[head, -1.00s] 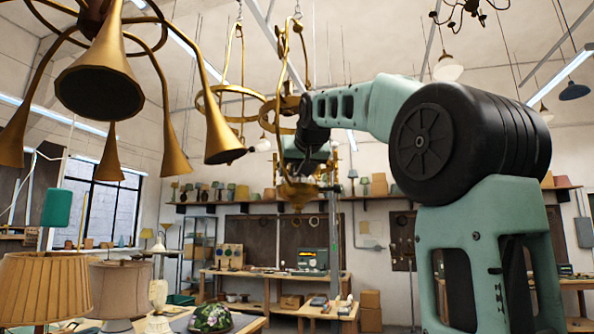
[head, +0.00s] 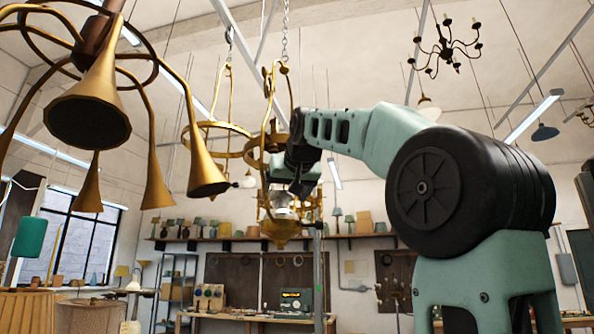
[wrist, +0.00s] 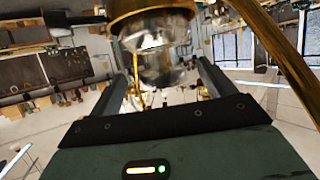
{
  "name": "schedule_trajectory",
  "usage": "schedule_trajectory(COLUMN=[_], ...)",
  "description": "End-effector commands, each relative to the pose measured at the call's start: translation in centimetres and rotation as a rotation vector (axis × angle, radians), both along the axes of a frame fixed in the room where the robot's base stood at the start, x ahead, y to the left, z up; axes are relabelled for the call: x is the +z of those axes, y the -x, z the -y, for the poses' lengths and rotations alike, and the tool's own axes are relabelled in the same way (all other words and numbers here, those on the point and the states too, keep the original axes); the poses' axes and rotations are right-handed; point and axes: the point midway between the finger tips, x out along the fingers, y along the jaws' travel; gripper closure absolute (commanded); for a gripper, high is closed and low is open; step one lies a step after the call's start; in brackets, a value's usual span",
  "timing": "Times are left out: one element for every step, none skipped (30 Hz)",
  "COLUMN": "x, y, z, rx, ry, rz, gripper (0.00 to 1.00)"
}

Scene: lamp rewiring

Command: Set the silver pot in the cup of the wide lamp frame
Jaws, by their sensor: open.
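The silver pot (head: 283,211) shows in the head view low in the hanging brass lamp frame, just above its gold cup (head: 281,231). In the wrist view the silver pot (wrist: 158,62) lies between the fingers, against the gold cup (wrist: 150,14) at the picture's top. It appears to sit in the cup, though its base is hidden. The lamp frame's ring (head: 252,150) and curved brass arm (wrist: 270,40) are close to my gripper (head: 288,194). My gripper (wrist: 172,88) is open, with a finger on each side of the pot.
A second brass ring frame (head: 190,140) hangs just left of this one. A large brass horn chandelier (head: 88,115) hangs at the front left. A wall shelf (head: 335,238) and a bench (head: 245,316) stand behind, well below the hanging frames.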

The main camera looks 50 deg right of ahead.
Motion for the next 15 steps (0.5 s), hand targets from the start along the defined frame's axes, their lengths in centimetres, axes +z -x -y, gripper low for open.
schedule_trajectory(x=[0.3, 0.6, 1.0, 1.2, 1.6, 1.9, 2.2, 2.4, 2.8, 3.1, 3.3, 3.5, 3.7, 3.9, 4.1], y=[1.0, 1.5, 2.2, 2.7, 3.3, 4.0, 4.5, 5.0, 5.6, 6.0, 6.5, 7.0, 7.3, 7.6, 7.9], z=[-0.8, -1.2, -1.7, -2.1, -2.5, -3.0, -3.3, -3.7, -4.1, -4.5, -4.8, -5.1, -5.4, -5.6, -5.8], rx=[0.002, 0.002, 0.003, 0.003, 0.003, 0.003, 0.002, 0.002, 0.002, 0.002, 0.001, 0.001, 0.001, 0.002, 0.002], ry=[0.003, 0.003, 0.003, 0.003, 0.003, 0.003, 0.003, 0.002, 0.002, 0.003, 0.003, 0.003, 0.002, 0.002, 0.001], rz=[0.006, 0.005, 0.005, 0.005, 0.005, 0.005, 0.005, 0.004, 0.004, 0.005, 0.004, 0.004, 0.003, 0.004, 0.003], gripper=[0.18, 0.18, 0.18, 0.18, 0.18, 0.18, 0.18, 0.18, 0.18, 0.18, 0.18, 0.18, 0.18, 0.18, 0.18])
